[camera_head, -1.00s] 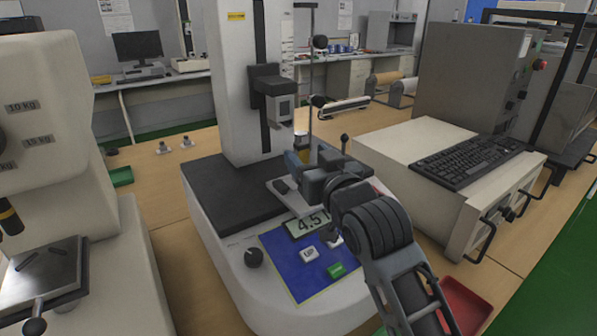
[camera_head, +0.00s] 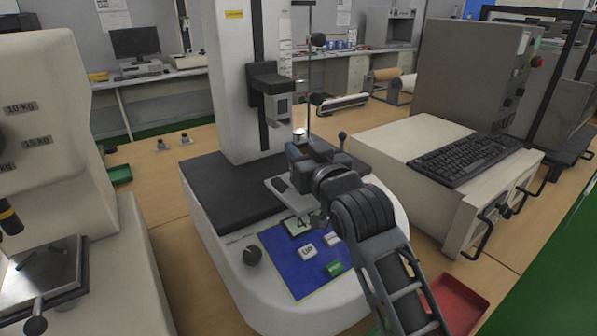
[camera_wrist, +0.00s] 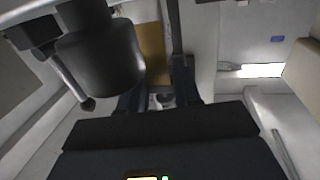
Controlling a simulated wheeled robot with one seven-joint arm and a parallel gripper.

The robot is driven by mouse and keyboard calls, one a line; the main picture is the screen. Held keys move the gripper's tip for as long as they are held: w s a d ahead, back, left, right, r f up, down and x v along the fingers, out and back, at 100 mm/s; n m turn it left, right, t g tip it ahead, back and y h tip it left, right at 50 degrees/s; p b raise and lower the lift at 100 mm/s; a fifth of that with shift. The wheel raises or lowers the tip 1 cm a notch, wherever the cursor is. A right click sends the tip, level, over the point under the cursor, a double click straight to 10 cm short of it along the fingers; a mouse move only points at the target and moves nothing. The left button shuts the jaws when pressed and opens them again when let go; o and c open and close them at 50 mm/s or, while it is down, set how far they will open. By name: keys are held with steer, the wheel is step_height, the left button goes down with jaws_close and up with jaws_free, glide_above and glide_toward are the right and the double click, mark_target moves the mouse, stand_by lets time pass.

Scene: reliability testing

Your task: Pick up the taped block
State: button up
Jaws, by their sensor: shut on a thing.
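A small block with a shiny silver top (camera_head: 299,133) shows just above my gripper's tip in the head view. I take it for the taped block; its lower part is hidden by the gripper and no tape is clear. My gripper (camera_head: 298,150) is shut on it, in front of the tester's column and above its platform. In the wrist view, my two dark fingers (camera_wrist: 160,92) reach forward with a small greyish shape (camera_wrist: 163,100) between them, too dim to make out.
A white tester (camera_head: 222,85) has a dark base plate (camera_head: 225,195) and a blue control panel (camera_head: 310,262). Its measuring head (camera_head: 272,90) and a thin upright rod (camera_head: 310,75) are near my gripper. A keyboard (camera_head: 467,160) lies on the case at right. A red tray (camera_head: 458,305) is at lower right.

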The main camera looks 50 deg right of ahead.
jaws_close()
stand_by(0.8)
step_height(320, 180, up, 10)
stand_by(0.5)
